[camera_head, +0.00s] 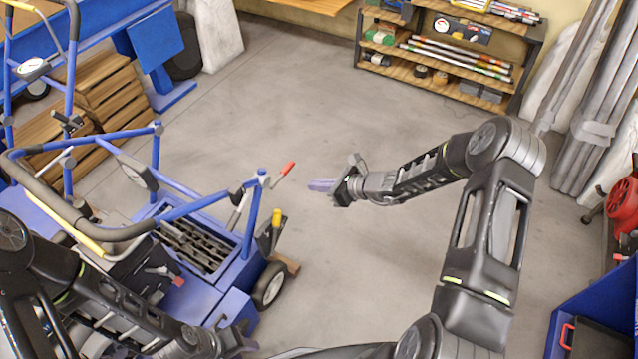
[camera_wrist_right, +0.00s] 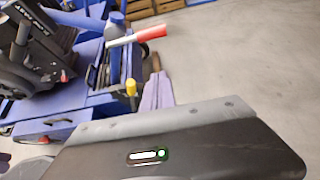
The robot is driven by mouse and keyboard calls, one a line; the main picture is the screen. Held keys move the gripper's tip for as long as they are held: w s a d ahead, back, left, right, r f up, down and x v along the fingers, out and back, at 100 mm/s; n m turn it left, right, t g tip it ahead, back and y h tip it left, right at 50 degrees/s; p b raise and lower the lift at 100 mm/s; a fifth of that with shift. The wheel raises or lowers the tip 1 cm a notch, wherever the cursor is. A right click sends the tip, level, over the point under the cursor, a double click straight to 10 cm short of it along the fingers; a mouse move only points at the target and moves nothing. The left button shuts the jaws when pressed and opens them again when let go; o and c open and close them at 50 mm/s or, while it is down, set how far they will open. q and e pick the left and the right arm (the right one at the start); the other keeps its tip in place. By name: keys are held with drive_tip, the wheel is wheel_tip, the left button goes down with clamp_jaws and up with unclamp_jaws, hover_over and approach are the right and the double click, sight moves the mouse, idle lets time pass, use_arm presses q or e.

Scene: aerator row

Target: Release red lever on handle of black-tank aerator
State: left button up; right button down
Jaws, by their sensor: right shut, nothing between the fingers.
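The blue-framed aerator (camera_head: 205,287) stands at the left in the head view. A lever with a red grip (camera_head: 288,168) sticks up and outward from the right end of its blue handle frame. The red lever (camera_wrist_right: 150,33) also shows at the top of the right wrist view. My right gripper (camera_head: 322,185) is shut and empty, a little to the right of the red grip and apart from it in the picture. Its purple fingers (camera_wrist_right: 156,92) show below the lever in the wrist view. My left gripper (camera_head: 240,342) is partly visible low beside the aerator; its fingers are unclear. I cannot pick out the tank clearly.
A yellow-topped lever (camera_head: 277,218) stands by the aerator's wheel (camera_head: 269,286). Wooden crates (camera_head: 105,92) and another blue frame are at the back left. A shelf rack (camera_head: 440,62) stands at the back. A blue bin (camera_head: 598,308) is at the lower right. The middle floor is clear.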

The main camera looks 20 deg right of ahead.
sight(282, 175)
drive_tip(key=w+a, duration=0.4)
drive_tip(key=w, duration=0.1)
drive_tip(key=shift+w+a, duration=0.25)
drive_tip(key=shift+a, duration=0.05)
idle(0.4)
